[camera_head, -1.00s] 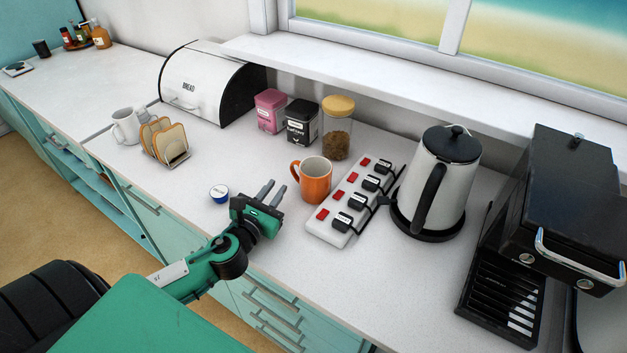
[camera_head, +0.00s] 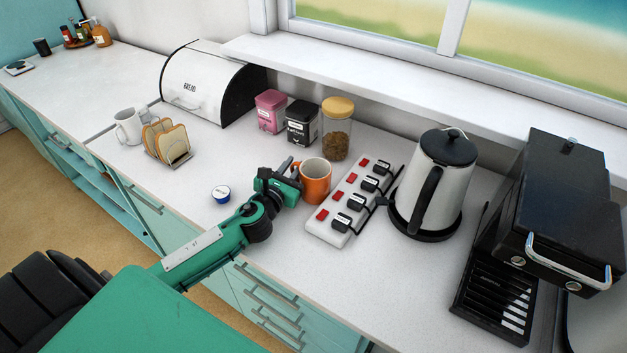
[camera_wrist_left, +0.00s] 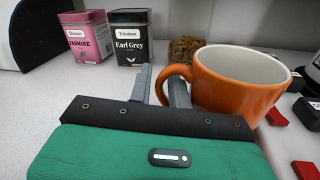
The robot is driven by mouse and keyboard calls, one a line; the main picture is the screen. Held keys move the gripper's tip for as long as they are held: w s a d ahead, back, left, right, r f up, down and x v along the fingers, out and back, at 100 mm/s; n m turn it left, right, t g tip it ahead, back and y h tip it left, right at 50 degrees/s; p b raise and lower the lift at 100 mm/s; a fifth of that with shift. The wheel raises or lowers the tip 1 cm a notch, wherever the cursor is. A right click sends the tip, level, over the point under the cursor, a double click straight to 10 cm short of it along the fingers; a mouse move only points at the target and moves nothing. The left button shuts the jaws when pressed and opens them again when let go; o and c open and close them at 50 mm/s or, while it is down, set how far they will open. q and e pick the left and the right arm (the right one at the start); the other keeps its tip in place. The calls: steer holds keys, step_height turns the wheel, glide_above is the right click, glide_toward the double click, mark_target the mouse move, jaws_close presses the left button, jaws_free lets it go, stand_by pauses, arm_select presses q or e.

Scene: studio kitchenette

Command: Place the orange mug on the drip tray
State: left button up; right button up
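The orange mug (camera_head: 316,182) stands upright on the counter, left of the power strip, its handle toward my left gripper (camera_head: 291,167). In the left wrist view the mug (camera_wrist_left: 240,85) fills the right side. My left gripper (camera_wrist_left: 160,85) has its fingers apart, with the outer part of the handle between them; one finger appears to be inside the handle loop. I cannot tell whether they touch it. The black slatted drip tray (camera_head: 488,302) is at the base of the coffee machine (camera_head: 565,205) at the right. My right gripper is not in view.
A white power strip (camera_head: 345,205) with red switches and black plugs lies right of the mug. A kettle (camera_head: 436,185) stands between it and the coffee machine. A glass jar (camera_head: 336,135) and tins (camera_head: 301,122) stand behind.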

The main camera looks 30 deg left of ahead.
arm_select(q)
jaws_close()
step_height(320, 180, up, 20)
steer(key=p, duration=0.1)
stand_by(0.6)
